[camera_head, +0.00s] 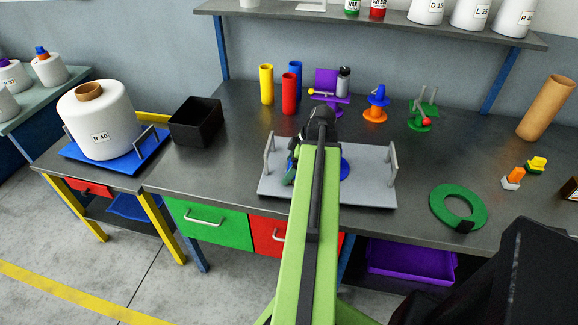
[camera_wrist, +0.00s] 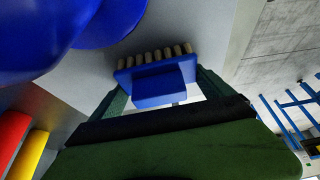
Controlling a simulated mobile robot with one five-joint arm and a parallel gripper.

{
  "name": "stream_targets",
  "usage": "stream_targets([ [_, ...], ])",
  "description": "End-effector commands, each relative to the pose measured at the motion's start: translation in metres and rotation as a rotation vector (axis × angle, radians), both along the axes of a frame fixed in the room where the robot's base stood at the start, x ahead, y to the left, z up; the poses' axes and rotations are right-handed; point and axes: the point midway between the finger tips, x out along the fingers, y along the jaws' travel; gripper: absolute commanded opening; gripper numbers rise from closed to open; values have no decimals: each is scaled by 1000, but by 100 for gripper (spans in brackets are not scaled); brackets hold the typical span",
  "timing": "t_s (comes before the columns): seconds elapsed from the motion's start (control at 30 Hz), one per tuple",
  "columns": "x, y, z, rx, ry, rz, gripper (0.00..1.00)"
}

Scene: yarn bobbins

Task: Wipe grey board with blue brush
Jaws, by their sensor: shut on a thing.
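The grey board (camera_head: 375,190) lies on the table, with an upright handle at each end; its grey surface also fills the middle of the wrist view (camera_wrist: 85,75). My gripper (camera_wrist: 160,90) is shut on the blue brush (camera_wrist: 152,90), holding its blue body between the green fingers. The brush's pale bristles point toward the board; I cannot tell whether they touch it. In the head view my gripper (camera_head: 291,170) is over the left part of the board, and my arm hides the brush. A blue disc (camera_head: 345,169) shows on the board beside my arm.
Red (camera_head: 289,95), yellow (camera_head: 266,85) and blue cylinders stand behind the board. A black box (camera_head: 196,122) and a large white bobbin (camera_head: 108,130) on a blue tray are at left. A green ring (camera_head: 447,212) lies at right. The table between board and ring is clear.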

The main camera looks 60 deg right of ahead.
Motion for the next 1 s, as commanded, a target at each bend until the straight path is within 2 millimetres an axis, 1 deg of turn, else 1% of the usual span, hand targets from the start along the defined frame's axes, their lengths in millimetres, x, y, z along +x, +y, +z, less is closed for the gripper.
stream_targets([
  [0.07, -1, 1, -1, 0, 6, 2, 47],
  [0.17, 3, 3, -1, -1, 6, 3, 47],
  [0.4, 25, 14, 0, 1, 6, 6, 47],
  [0.57, 35, 19, 0, 0, 4, 4, 47],
  [0.73, 36, 19, 4, 0, 4, 3, 47],
  [0.83, 35, 18, 3, 0, 4, 2, 47],
  [1.0, 24, 13, 2, 1, 5, -1, 47],
])
